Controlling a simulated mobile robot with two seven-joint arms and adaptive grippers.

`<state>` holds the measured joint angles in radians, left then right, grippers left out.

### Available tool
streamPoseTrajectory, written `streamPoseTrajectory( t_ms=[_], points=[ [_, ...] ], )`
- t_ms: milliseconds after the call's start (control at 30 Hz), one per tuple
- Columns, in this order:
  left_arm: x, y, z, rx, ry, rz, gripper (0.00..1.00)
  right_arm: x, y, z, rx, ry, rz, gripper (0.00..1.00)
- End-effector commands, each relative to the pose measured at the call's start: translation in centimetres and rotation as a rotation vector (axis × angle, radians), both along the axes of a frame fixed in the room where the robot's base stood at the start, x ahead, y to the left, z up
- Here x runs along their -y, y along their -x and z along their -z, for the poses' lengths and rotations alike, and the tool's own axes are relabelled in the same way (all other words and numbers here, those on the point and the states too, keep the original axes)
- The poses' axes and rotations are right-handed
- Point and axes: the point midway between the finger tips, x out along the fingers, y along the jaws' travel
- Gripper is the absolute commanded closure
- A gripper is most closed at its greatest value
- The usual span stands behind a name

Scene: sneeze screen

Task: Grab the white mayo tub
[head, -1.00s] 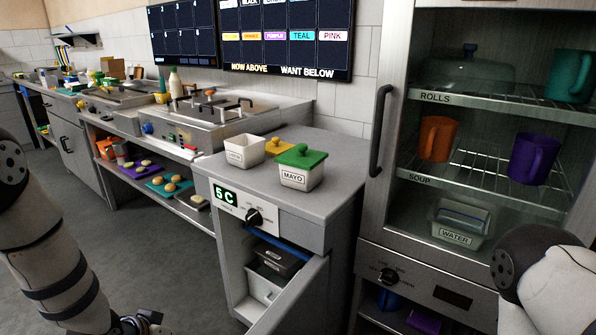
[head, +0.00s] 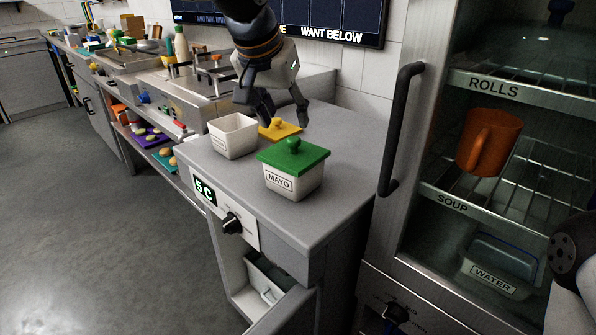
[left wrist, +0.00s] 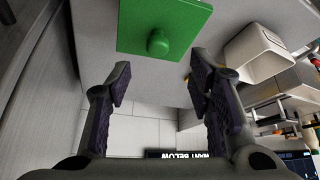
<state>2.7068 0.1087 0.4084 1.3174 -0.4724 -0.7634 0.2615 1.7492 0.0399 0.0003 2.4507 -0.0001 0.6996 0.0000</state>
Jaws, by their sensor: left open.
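The white mayo tub (head: 291,184) stands upright on the steel counter, with a "MAYO" label on its front and a green knobbed lid (head: 293,157) on top. My left gripper (head: 287,117) is open and empty, above the counter behind the tub. In the left wrist view the green lid (left wrist: 163,22) lies beyond the open fingers (left wrist: 157,85), apart from them, and hides the tub's body. My right gripper is not seen; only part of my right arm shows at the right edge of the head view.
An open white tub (head: 233,139) stands left of the mayo tub, with a yellow lid (head: 279,130) lying behind on the counter. A glass-front cabinet with a dark handle (head: 398,128) stands close on the right. The counter's front right part is clear.

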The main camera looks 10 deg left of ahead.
Motion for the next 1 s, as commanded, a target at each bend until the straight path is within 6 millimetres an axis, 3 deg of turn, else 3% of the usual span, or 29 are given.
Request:
streamPoseTrajectory(
  t_ms=[33,233,400,633,867,1000],
  points=[
    [0.1,-0.4,1.0,-0.005,0.000,0.000,0.52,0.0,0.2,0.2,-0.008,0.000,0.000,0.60],
    [0.3,-1.1,2.5,-0.001,0.000,0.000,0.52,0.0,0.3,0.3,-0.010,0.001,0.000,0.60],
    [0.8,-2.4,5.7,-0.004,0.000,0.000,0.52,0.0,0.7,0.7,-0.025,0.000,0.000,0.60],
    [0.8,-2.8,5.9,0.005,0.001,0.001,0.52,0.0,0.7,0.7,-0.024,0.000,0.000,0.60],
    [0.8,-2.8,5.9,0.004,0.000,0.001,1.00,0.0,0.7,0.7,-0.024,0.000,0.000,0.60],
    [0.8,-2.8,5.9,0.004,0.000,0.001,1.00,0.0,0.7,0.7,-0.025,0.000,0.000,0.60]
  ],
)
